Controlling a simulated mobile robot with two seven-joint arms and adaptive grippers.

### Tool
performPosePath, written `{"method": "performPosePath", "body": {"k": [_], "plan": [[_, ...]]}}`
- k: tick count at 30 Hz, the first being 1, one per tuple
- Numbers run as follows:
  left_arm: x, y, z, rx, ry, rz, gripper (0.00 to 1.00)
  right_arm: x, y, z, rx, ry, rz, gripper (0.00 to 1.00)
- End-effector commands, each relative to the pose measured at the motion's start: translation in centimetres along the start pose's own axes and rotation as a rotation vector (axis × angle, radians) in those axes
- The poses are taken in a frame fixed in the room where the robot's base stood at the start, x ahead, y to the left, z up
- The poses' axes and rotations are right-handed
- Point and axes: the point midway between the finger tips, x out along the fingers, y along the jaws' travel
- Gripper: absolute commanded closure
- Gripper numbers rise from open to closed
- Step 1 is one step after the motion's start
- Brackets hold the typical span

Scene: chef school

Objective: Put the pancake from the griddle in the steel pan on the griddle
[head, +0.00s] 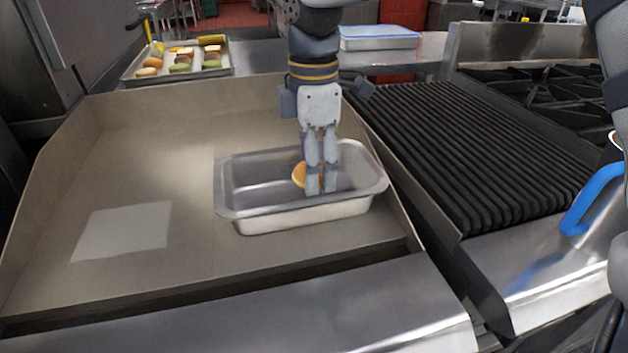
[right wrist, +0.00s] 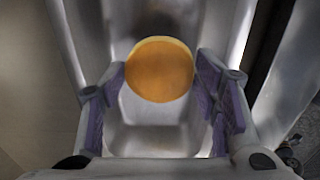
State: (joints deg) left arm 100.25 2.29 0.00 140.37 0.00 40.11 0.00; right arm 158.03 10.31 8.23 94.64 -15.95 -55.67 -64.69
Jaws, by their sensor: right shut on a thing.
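The steel pan (head: 300,219) is a rectangular, deep tray standing on the right part of the flat griddle (head: 150,175). My right gripper (head: 321,184) points down into the pan and is shut on the round golden-brown pancake (head: 298,175). In the head view the fingers hide part of the pancake. In the right wrist view the pancake (right wrist: 160,70) shows between the fingertips, with the pan's inside beyond it. Whether the pancake touches the pan floor I cannot tell. My left gripper is not in view.
A ribbed black grill (head: 475,150) lies right of the griddle. A tray (head: 130,73) of several buns or macarons stands behind at left. A blue-lidded container (head: 378,38) is at the back. The griddle's left part is clear.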

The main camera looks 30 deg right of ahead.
Motion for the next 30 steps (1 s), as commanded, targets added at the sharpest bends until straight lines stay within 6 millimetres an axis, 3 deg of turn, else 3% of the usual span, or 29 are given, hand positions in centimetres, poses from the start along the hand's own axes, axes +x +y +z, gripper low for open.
{"method": "performPosePath", "body": {"k": [1,6,18,19,30], "plan": [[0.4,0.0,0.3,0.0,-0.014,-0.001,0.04,1.4,0.6,0.5,0.003,-0.002,-0.009,0.74],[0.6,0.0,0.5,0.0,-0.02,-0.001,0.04,4.1,0.8,0.7,0.0,-0.001,-0.003,0.74],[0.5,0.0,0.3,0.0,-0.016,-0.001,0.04,4.6,0.7,0.7,0.001,0.0,0.001,0.74],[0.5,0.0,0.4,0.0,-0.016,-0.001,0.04,4.6,0.7,0.6,0.001,0.0,0.001,0.38],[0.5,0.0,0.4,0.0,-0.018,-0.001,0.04,4.0,0.8,0.6,0.0,0.001,0.004,0.36]]}}
